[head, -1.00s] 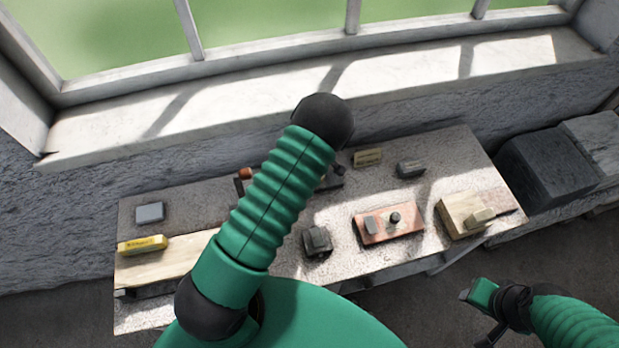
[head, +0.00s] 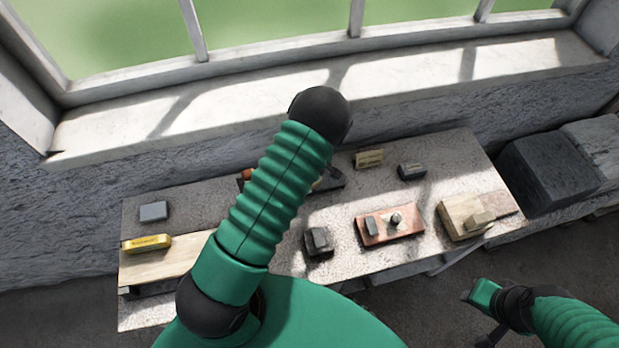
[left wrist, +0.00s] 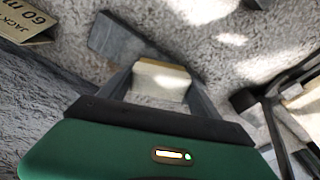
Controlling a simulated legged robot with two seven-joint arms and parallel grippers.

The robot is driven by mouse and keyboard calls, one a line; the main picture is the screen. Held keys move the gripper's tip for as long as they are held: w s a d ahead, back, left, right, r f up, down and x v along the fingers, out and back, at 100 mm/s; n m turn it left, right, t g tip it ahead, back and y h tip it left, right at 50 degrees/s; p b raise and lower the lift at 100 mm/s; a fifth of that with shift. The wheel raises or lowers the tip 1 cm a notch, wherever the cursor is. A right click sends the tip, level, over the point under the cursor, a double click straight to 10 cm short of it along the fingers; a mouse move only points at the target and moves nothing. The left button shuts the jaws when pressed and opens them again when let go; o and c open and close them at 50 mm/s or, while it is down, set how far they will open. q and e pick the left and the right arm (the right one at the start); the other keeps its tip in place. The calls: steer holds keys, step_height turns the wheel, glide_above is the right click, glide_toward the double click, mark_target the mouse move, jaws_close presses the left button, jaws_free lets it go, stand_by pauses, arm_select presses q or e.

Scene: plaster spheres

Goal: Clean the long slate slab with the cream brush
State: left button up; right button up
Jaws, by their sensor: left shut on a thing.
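My left gripper (left wrist: 160,90) is shut on the cream brush (left wrist: 160,82), a pale block between its two dark fingers in the left wrist view. The long slate slab (left wrist: 122,40), dark grey and flat, runs diagonally beside and behind the brush there; I cannot tell whether they touch. In the head view my green left arm hides most of the left gripper, and only the right end of the slab (head: 336,181) shows past it. My right gripper (head: 480,296) is off the table's front edge at lower right; its jaw opening is unclear.
A lettered card (head: 369,159) and a dark grey block (head: 411,171) stand near the slab. A reddish board (head: 390,238) with small items, a dark block (head: 318,241), a wooden board (head: 465,222) and a yellow block (head: 147,243) are also on the table. A windowsill is behind.

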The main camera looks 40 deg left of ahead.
arm_select(q)
steer(key=shift+f+b, duration=0.45)
steer(key=shift+f, duration=0.15)
steer(key=shift+s+r, duration=0.1)
steer(key=shift+s+a+r, duration=0.1)
steer(key=shift+s+a, duration=0.05)
steer(key=shift+s, duration=0.25)
steer(key=shift+s+a, duration=0.2)
steer(key=shift+s, duration=0.4)
steer(key=shift+w, duration=0.1)
steer(key=shift+w+d, duration=0.25)
steer(key=shift+w, duration=0.4)
steer(key=shift+w+d, duration=0.2)
steer(key=shift+w, duration=0.5)
steer(key=shift+w+d, duration=0.25)
steer(key=shift+w, duration=0.4)
steer(key=shift+s+a, duration=0.25)
steer(key=shift+s, duration=0.55)
steer(key=shift+s+a+p, duration=0.15)
steer(key=shift+s+a, duration=0.1)
steer(key=shift+s, duration=0.4)
steer(key=shift+s+a+p, duration=0.15)
steer(key=shift+s+a, duration=0.05)
steer(key=shift+s, duration=0.45)
steer(key=shift+w, duration=0.1)
